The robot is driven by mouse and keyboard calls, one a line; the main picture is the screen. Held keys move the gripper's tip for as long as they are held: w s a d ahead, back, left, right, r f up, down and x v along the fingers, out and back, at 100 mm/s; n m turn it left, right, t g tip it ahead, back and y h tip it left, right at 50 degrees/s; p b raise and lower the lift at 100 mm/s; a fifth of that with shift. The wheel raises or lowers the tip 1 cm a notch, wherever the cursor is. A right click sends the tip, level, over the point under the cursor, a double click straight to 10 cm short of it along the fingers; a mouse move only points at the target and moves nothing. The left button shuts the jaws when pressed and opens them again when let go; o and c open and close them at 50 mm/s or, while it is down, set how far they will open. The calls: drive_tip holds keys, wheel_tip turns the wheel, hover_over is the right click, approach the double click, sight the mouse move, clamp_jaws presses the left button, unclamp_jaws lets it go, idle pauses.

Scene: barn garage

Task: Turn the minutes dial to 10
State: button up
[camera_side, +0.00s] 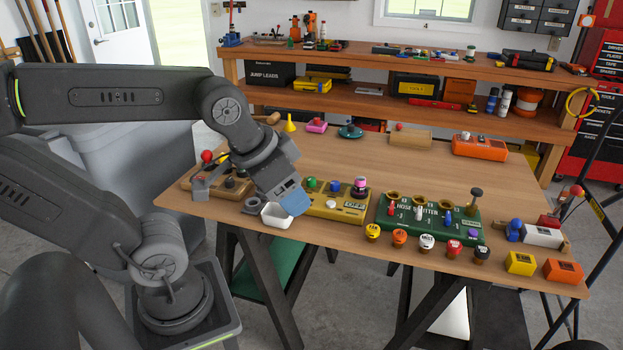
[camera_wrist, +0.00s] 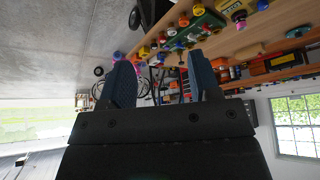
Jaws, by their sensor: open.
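My gripper (camera_side: 292,200) is above the front left part of the workbench, with a blue fingertip near a white tray (camera_side: 281,217) and the left end of a yellow-tan box with coloured knobs (camera_side: 340,213). In the wrist view its two blue fingers (camera_wrist: 160,82) stand wide apart with nothing between them. No minutes dial can be made out for certain. A green box marked with hose lettering (camera_side: 408,222) and an orange box with small knobs on top (camera_side: 480,148) are also on the bench. Dial markings are too small to read.
A wooden box with knobs (camera_side: 232,188) lies left of my gripper, partly hidden by the arm. Several coloured round knobs, such as a yellow one (camera_side: 372,232), line the front edge. Yellow (camera_side: 520,263) and orange (camera_side: 563,271) blocks sit at the right. The bench middle is mostly clear.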

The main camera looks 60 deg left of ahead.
drive_tip(key=w+a+r+m+g, duration=0.25)
drive_tip(key=w+a, duration=0.45)
drive_tip(key=w, duration=0.4)
drive_tip(key=m+g, duration=0.3)
drive_tip(key=m, duration=0.1)
hover_over(312, 179)
wheel_tip(312, 179, down, 15)
drive_tip(key=shift+n, duration=0.25)
wheel_tip(312, 179, down, 14)
drive_tip(key=shift+r, duration=0.1)
drive_tip(key=c, duration=0.9)
